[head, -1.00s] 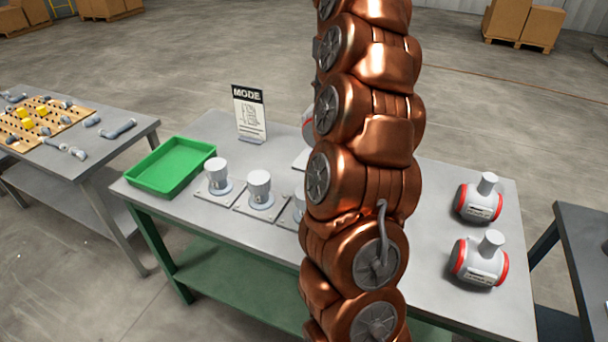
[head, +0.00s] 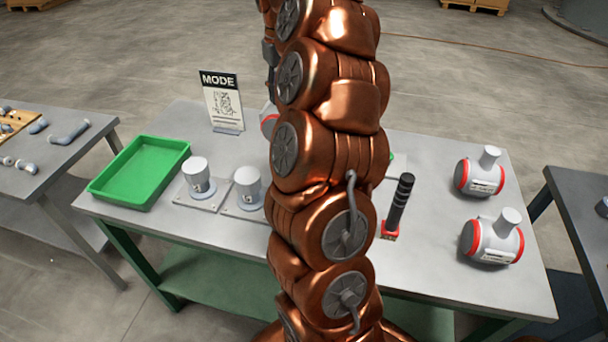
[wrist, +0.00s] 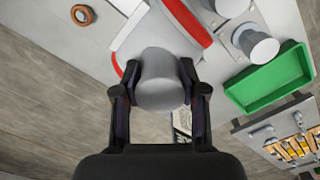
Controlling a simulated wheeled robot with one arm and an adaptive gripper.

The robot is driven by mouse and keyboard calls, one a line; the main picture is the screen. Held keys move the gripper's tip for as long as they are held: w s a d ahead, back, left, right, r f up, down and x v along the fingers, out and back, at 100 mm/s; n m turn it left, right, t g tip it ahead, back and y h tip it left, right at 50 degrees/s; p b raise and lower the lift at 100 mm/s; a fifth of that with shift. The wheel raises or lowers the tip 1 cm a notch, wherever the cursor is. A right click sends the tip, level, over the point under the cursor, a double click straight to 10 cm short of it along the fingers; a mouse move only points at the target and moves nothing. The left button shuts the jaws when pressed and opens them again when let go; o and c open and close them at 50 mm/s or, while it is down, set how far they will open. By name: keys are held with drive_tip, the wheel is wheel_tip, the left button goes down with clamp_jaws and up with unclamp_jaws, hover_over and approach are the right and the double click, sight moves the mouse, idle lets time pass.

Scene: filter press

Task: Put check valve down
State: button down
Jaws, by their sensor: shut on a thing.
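My gripper (wrist: 158,92) is shut on the grey neck of a check valve (wrist: 161,76) in the wrist view. The valve's pale body and red end rings show beyond the neck. I cannot tell whether it touches the table (head: 440,165). In the head view, only a red and pale piece of this valve (head: 269,121) shows left of my arm, which hides my gripper. Two similar check valves, one farther back (head: 481,175) and one nearer (head: 492,240), stand neck up on the right of the table.
A green tray (head: 108,188) sits on the left of the table. Grey cylinders (head: 198,175) on square plates stand beside it. A MODE sign (head: 222,103) stands at the back edge. A black ribbed post with a red base (head: 400,205) stands right of my arm. Other tables flank this one.

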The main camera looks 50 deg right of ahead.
sight(269, 115)
drive_tip(key=f, duration=0.5)
drive_tip(key=shift+w+a+f+b, duration=0.1)
drive_tip(key=shift+a+f+b, duration=0.1)
drive_tip(key=shift+a+b, duration=0.15)
wheel_tip(269, 115, down, 10)
drive_tip(key=p, duration=0.3)
drive_tip(key=shift+d+f, duration=0.1)
drive_tip(key=c, duration=0.6)
unclamp_jaws()
drive_tip(key=shift+c, duration=0.2)
wheel_tip(269, 115, up, 12)
drive_tip(key=b, duration=0.3)
drive_tip(key=shift+f, duration=0.1)
drive_tip(key=shift+r, duration=0.25)
